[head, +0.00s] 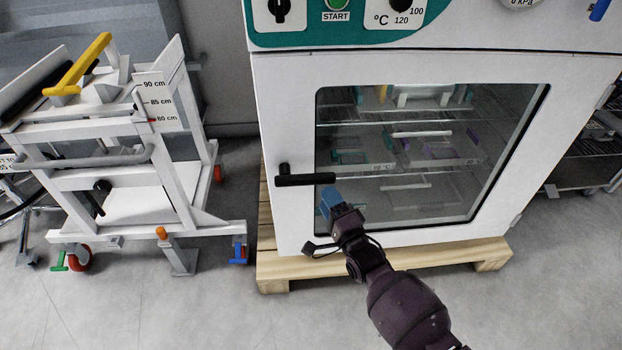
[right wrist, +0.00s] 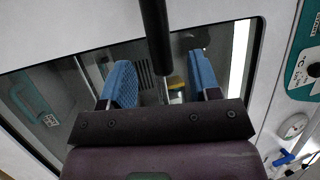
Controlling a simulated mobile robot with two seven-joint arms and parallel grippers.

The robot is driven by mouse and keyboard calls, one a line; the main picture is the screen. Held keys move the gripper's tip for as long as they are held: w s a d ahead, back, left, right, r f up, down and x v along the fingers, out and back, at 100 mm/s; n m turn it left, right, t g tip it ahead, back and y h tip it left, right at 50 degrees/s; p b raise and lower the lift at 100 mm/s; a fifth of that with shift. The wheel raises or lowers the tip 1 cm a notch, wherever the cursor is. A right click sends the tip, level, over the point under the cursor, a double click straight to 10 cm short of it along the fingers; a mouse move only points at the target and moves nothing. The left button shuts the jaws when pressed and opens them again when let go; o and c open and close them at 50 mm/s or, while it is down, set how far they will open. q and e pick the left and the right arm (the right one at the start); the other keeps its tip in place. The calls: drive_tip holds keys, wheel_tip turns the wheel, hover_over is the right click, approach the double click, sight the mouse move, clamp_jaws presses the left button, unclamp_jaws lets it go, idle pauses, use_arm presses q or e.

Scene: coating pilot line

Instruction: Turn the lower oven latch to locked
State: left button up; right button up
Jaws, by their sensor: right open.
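A black lever latch (head: 305,180) sits on the left edge of the white oven door (head: 290,120), its bar lying horizontal and pointing right. It is the only latch I can clearly make out. In the right wrist view the bar (right wrist: 156,38) comes down from the top, its end between my blue fingertips in the picture; no contact shows. My right gripper (head: 329,198) is open and empty, just below the bar's free end in the head view. A small dark part (head: 312,248) shows at the door's lower left; I cannot tell whether it is a latch or part of my wrist. My left gripper is out of view.
The oven stands on a wooden pallet (head: 300,268). Its window (head: 440,215) shows shelves with trays inside. A teal control panel (head: 350,32) is above the door. A white wheeled cart (head: 150,205) with a yellow handle (head: 85,62) stands at left. The floor in front is clear.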

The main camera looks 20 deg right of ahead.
sight(317, 183)
drive_tip(key=b+x, duration=0.1)
drive_tip(key=x, duration=0.5)
drive_tip(key=shift+w+f, duration=0.1)
drive_tip(key=shift+f, duration=0.05)
drive_tip(key=shift+w+a+r, duration=0.1)
drive_tip(key=shift+w+r, duration=0.15)
drive_tip(key=shift+w, duration=0.3)
clamp_jaws()
